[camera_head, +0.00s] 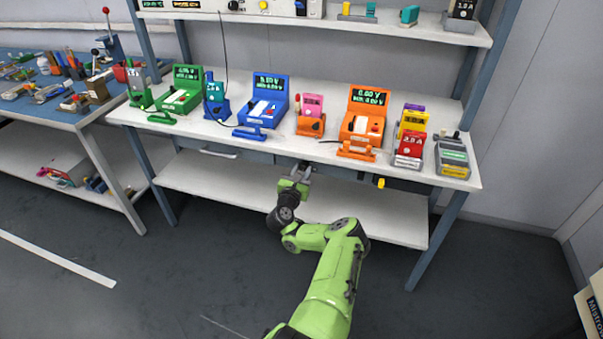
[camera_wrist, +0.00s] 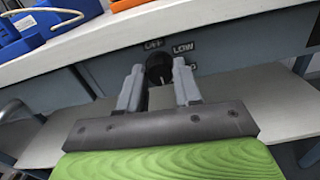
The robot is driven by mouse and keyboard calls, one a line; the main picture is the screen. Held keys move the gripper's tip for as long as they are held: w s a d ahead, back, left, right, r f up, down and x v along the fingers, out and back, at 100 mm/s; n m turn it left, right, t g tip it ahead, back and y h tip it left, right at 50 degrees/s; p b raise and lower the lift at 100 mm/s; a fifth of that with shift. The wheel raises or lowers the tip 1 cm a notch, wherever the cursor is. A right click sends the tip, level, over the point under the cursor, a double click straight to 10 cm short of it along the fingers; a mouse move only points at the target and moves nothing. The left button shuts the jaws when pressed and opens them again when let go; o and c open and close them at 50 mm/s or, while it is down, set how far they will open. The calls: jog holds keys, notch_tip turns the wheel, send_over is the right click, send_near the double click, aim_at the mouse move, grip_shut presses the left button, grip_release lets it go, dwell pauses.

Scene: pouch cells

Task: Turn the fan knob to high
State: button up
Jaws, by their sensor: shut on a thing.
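The fan knob (camera_wrist: 159,72) is a dark round knob on the grey front panel under the bench top, in the wrist view. The labels OFF (camera_wrist: 153,44) and LOW (camera_wrist: 183,48) stand above it and to its upper right. A third label to the right is mostly hidden behind my finger. My gripper (camera_wrist: 159,80) is shut on the knob, one finger on each side. A pale mark shows low on the knob, but its exact setting is hard to read. In the head view my gripper (camera_head: 301,171) is at the bench front, and the knob is hidden.
The white bench top (camera_head: 330,150) overhangs the panel just above my gripper. A blue power supply (camera_head: 262,101) and an orange one (camera_head: 363,117) stand on it. A lower shelf (camera_head: 370,210) lies below. A yellow part (camera_head: 381,183) sticks out to the right.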

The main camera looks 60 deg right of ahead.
jog(key=shift+f+m, duration=0.1)
jog(key=shift+m, duration=0.4)
jog(key=o, duration=1)
jog(key=shift+o, duration=0.2)
jog(key=shift+a, duration=0.1)
